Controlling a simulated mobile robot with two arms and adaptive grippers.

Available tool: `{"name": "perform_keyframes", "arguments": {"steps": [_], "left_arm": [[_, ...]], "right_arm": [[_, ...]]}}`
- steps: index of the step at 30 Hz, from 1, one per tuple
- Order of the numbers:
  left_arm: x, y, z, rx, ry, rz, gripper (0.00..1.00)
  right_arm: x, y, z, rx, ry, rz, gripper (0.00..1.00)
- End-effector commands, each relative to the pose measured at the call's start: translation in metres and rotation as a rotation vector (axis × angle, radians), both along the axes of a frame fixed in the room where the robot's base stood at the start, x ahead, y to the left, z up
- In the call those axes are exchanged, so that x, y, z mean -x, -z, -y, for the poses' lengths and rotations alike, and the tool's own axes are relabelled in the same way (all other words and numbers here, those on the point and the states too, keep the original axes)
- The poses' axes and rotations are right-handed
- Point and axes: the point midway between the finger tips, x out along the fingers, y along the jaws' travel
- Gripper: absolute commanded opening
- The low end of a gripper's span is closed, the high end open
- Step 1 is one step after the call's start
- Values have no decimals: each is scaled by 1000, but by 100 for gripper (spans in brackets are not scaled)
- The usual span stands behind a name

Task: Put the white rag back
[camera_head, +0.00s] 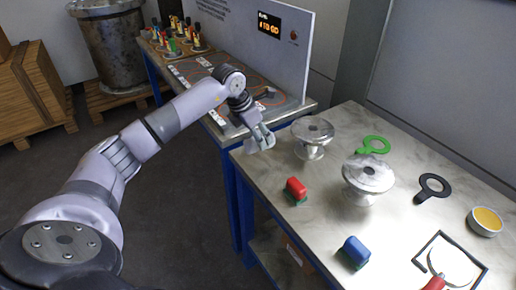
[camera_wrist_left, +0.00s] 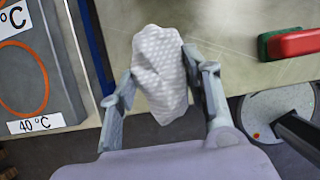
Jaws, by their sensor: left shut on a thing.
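The white rag (camera_wrist_left: 159,62) has a dimpled texture and hangs crumpled between the two fingers of my left gripper (camera_wrist_left: 166,82) in the left wrist view. The fingers are shut on it. In the head view my left gripper (camera_head: 261,140) is at the left corner of the steel table, near its edge. I cannot clearly tell the rag from the fingers there. My right gripper is not in view.
A panelled bench (camera_head: 205,75) stands behind left.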

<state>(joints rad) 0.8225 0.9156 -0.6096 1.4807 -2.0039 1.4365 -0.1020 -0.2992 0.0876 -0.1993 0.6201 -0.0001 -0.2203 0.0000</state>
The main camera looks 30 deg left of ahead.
Motion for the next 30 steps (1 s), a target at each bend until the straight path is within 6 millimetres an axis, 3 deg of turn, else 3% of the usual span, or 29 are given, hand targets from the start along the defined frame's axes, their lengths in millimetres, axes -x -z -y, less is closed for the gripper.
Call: {"name": "perform_keyframes", "arguments": {"steps": [8,15,27,28,30], "left_arm": [[0,25,1,2,0,0,22],[0,58,1,2,-1,-2,22],[0,67,1,0,1,1,22],[0,66,0,0,1,1,45],[0,65,1,0,1,1,50]], "right_arm": [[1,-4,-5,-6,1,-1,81],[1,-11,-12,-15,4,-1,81],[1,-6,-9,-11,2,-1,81],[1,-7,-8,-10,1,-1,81],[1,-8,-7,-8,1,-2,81]]}}
